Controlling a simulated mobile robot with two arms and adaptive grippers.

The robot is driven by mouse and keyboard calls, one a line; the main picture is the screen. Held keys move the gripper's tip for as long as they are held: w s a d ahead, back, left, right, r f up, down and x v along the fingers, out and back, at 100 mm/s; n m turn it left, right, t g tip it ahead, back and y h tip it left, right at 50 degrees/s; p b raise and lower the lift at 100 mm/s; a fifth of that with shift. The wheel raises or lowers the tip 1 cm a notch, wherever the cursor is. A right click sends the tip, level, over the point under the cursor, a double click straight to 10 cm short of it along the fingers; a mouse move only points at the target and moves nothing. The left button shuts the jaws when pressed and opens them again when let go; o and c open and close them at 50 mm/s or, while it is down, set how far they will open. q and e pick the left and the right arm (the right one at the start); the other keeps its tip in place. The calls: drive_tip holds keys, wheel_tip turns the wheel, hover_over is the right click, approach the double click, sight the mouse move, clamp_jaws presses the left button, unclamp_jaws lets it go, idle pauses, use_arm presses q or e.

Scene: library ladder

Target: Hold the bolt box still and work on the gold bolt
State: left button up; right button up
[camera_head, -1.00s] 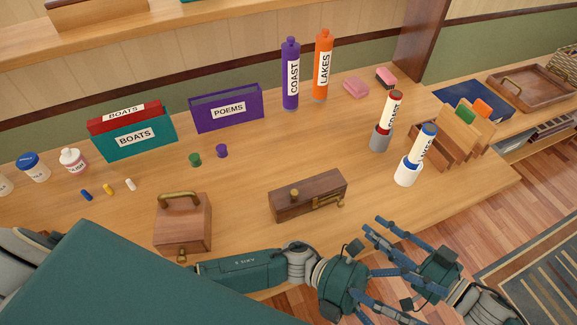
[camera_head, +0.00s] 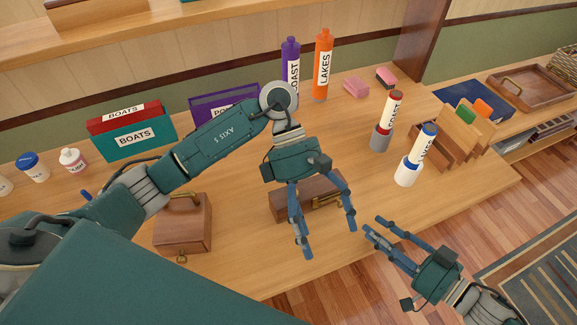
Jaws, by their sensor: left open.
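The bolt box, a dark brown wooden box (camera_head: 279,206), sits on the desk in the middle, partly hidden behind my left gripper. My right gripper (camera_head: 373,226) looks open and empty, right of the box near the desk's front edge.
A brown handled box (camera_head: 183,220) stands left of the bolt box, below my left arm. Red and blue labelled markers stand in a grey holder (camera_head: 380,138) and white holder (camera_head: 407,173) to the right. Purple and orange bottles (camera_head: 322,68) stand behind.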

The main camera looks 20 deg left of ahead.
use_arm(q)
drive_tip(key=w+a+n+t+y, duration=0.2)
drive_tip(key=w+a+n, duration=0.1)
drive_tip(key=w+a+n+t+y, duration=0.2)
drive_tip(key=w+a+n, duration=0.1)
drive_tip(key=w+a, duration=0.1)
drive_tip(key=w+a+r+n+t+y, duration=0.1)
drive_tip(key=w+a+n+t+y, duration=0.1)
drive_tip(key=w+a, duration=0.2)
drive_tip(key=shift+r+n+y, duration=0.1)
drive_tip(key=shift+n+y, duration=0.3)
drive_tip(key=shift+w+a, duration=0.15)
drive_tip(key=shift+a, duration=0.05)
wheel_tip(320, 180, down, 11)
drive_tip(key=shift+r, duration=0.2)
